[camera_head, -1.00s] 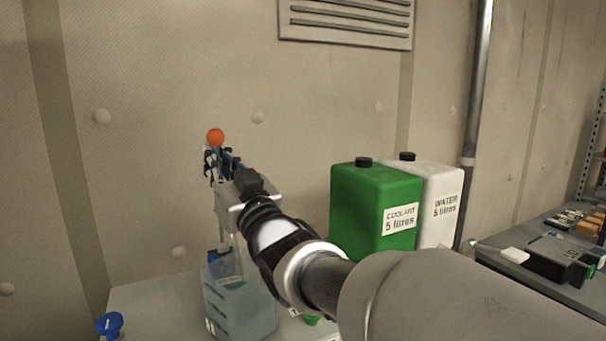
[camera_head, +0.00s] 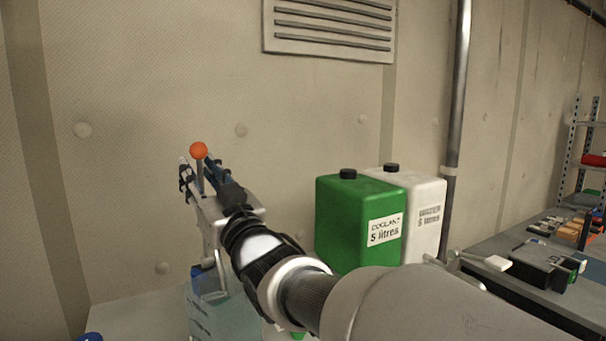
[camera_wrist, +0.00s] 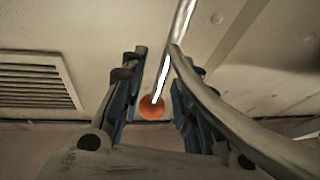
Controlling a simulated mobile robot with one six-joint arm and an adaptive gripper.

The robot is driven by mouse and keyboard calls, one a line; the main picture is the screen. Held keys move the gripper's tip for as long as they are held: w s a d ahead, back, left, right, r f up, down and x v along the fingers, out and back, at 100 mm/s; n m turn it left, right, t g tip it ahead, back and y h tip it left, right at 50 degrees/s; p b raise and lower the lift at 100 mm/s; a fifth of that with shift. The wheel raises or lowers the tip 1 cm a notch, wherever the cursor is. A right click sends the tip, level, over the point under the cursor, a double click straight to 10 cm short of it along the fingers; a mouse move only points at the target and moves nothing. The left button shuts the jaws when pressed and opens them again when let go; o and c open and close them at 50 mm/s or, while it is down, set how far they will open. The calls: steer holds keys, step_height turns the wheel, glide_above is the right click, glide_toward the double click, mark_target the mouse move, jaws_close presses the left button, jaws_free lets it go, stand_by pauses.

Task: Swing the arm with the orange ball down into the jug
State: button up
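The orange ball (camera_head: 198,150) stands at the top of a thin rod, high against the wall. The clear bluish jug (camera_head: 225,316) is on the bench below, partly hidden by my arm and cut by the bottom edge. My gripper (camera_head: 194,172) is just below the ball, its fingers apart on either side of the rod in this view. In the wrist view the ball (camera_wrist: 152,107) shows between the two blue-and-black fingers, with a bright thin rod running up from it. I see no finger contact with the rod. Something blue (camera_head: 207,281) shows at the jug's top.
A green coolant can (camera_head: 345,235) and a white water can (camera_head: 430,205) stand right of my arm. A side bench (camera_head: 480,262) with a black device (camera_head: 540,263) is farther right. A blue knob (camera_head: 90,337) is at the lower left. The wall is close behind.

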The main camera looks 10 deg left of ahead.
steer(key=s+d+f, duration=0.1)
steer(key=s+d, duration=0.8)
steer(key=d, duration=0.2)
steer(key=shift+d, duration=0.3)
steer(key=shift+s, duration=0.1)
steer(key=shift+c, duration=0.4)
